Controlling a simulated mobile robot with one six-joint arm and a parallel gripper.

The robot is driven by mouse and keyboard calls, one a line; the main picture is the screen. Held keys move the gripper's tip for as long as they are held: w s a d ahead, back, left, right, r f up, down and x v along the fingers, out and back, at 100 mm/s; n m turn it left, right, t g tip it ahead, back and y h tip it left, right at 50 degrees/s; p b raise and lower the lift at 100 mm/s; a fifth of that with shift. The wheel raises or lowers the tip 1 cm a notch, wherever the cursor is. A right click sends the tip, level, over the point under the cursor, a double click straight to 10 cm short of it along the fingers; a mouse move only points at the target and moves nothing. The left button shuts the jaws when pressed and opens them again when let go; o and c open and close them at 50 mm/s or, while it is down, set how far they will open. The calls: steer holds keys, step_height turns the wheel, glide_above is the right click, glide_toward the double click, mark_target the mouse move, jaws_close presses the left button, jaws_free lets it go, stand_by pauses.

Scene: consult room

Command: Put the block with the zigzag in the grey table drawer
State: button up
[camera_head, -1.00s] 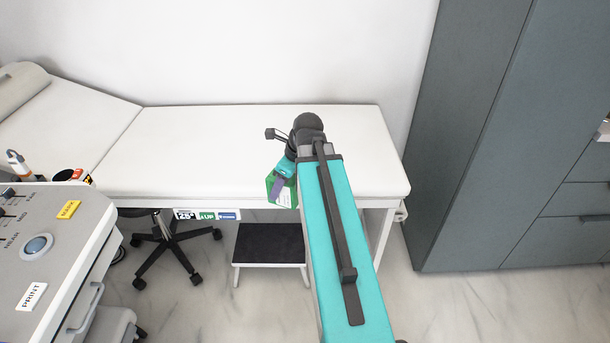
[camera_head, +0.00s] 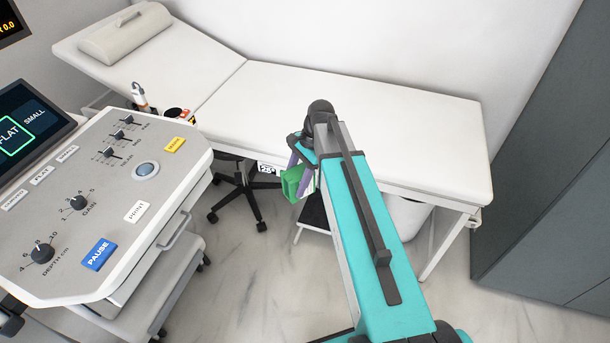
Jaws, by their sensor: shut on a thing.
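My gripper (camera_head: 303,175) is shut on a green block (camera_head: 291,184) and holds it in front of the white couch's front edge, above the floor. The block is small here and partly covered by the gripper's purple fingers. I cannot make out a zigzag on it. I cannot identify a grey table drawer in this view.
A grey control console (camera_head: 150,215) with knobs, labels and a side handle stands at the left. The white couch (camera_head: 390,125) crosses the back. A wheeled chair base (camera_head: 243,195) is under it. A tall dark grey cabinet (camera_head: 555,180) stands at the right. Marble floor is open in front.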

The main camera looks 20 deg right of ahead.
steer(key=n, duration=0.1)
steer(key=a+n+g, duration=0.1)
steer(key=n, duration=0.1)
steer(key=shift+n+g, duration=0.3)
steer(key=shift+n, duration=0.4)
steer(key=shift+s, duration=0.2)
